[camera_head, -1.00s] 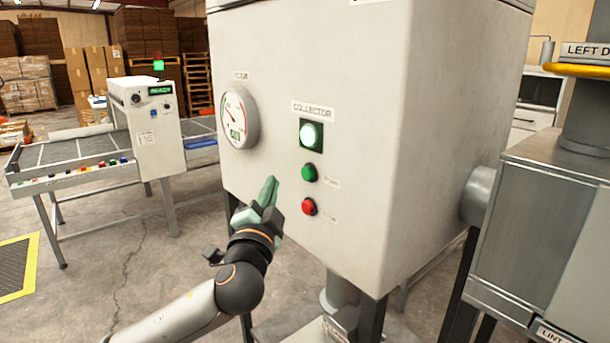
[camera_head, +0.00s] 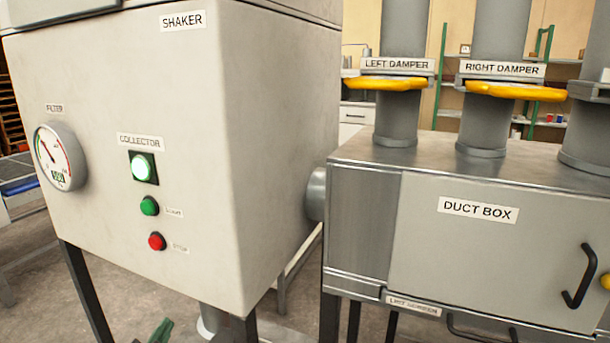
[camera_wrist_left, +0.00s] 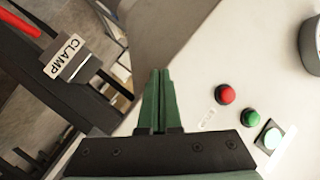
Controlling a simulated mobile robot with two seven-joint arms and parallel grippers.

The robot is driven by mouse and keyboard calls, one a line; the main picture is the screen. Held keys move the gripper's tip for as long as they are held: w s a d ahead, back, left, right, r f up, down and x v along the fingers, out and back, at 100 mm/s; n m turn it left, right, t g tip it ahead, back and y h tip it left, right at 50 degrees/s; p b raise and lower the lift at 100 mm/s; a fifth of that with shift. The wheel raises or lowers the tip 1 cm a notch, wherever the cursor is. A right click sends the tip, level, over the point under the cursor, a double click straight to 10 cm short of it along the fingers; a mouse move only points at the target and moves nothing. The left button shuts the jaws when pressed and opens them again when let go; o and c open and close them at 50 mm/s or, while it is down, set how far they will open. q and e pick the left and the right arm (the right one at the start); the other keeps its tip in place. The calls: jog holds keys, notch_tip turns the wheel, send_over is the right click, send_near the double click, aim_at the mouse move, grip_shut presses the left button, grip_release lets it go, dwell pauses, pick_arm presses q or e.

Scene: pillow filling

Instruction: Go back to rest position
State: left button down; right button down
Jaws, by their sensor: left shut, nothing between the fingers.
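My left gripper (camera_head: 160,332) shows only its green fingertips at the bottom edge of the head view, below the grey collector cabinet (camera_head: 200,270). In the left wrist view its green fingers (camera_wrist_left: 158,85) are together with nothing between them. The cabinet's red button (camera_wrist_left: 225,94), green button (camera_wrist_left: 250,117) and lit lamp (camera_wrist_left: 270,137) lie to the right of the fingers there, apart from them. In the head view the lamp (camera_head: 143,167) glows green-white above the green button (camera_head: 149,206) and red button (camera_head: 157,241). My right gripper is not in view.
The metal duct box (camera_head: 480,250) stands at right with a black handle (camera_head: 580,276). Yellow damper handles (camera_head: 390,83) sit on pipes above it. A clamp label (camera_wrist_left: 62,56) is on a dark frame in the wrist view.

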pick_arm(q)
jog(key=s+d+f+n+g+h+p, duration=0.1)
jog(key=s+d+f, duration=0.4)
jog(key=s+f, duration=0.6)
jog(key=s+d+f+n+g+h+p, duration=0.2)
jog(key=s+d+f+n+g+h, duration=0.1)
jog(key=s+f, duration=0.9)
jog(key=shift+s+d+f+n+g, duration=0.2)
jog(key=shift+s+d+n+g, duration=0.25)
jog(key=shift+d+n+g, duration=0.65)
jog(key=shift+d+t, duration=0.15)
jog(key=shift+t, duration=0.15)
